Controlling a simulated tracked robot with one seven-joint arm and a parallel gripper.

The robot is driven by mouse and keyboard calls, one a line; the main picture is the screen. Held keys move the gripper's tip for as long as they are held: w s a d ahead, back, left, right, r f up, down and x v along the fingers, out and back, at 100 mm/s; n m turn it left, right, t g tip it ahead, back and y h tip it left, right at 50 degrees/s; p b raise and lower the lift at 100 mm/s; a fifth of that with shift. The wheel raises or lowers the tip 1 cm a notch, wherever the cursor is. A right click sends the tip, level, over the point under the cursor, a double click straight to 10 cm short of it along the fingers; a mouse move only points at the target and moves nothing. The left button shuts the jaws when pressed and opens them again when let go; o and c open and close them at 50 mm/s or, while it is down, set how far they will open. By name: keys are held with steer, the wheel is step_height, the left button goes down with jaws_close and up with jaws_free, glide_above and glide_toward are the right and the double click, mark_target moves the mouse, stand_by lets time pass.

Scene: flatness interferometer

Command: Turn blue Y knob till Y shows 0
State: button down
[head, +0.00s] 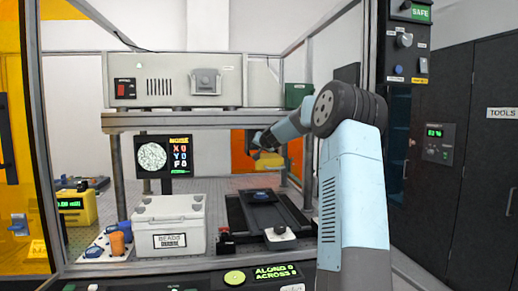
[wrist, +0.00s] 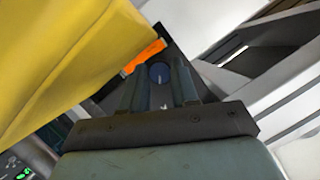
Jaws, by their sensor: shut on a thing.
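The blue knob (wrist: 160,73) shows in the wrist view between the two fingers of my gripper (wrist: 161,84), beside an orange strip (wrist: 143,57). My gripper is shut on it. In the head view, my gripper (head: 262,146) is at the back right of the bench, by a yellow block (head: 270,159); the knob cannot be made out there. The readout screen (head: 180,156) has rows X, Y and F. The Y row looks like 0, but the digits are small and blurred. A round grainy image (head: 152,157) shows beside it.
A white beads box (head: 170,232) and a black stage (head: 241,217) with a blue disc on it stand in front. A shelf (head: 190,121) carries a grey instrument (head: 178,81). Frame posts enclose the bench. The yellow surface (wrist: 60,50) is close to my gripper's left.

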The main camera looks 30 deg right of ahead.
steer(key=shift+s+d+f, duration=0.1)
steer(key=shift+d+f, duration=0.05)
steer(key=shift+d, duration=0.05)
steer(key=c, duration=1.1)
jaws_free()
steer(key=shift+o, duration=1.3)
steer(key=shift+a, duration=0.1)
steer(key=v, duration=1.3)
steer(key=shift+s, duration=0.3)
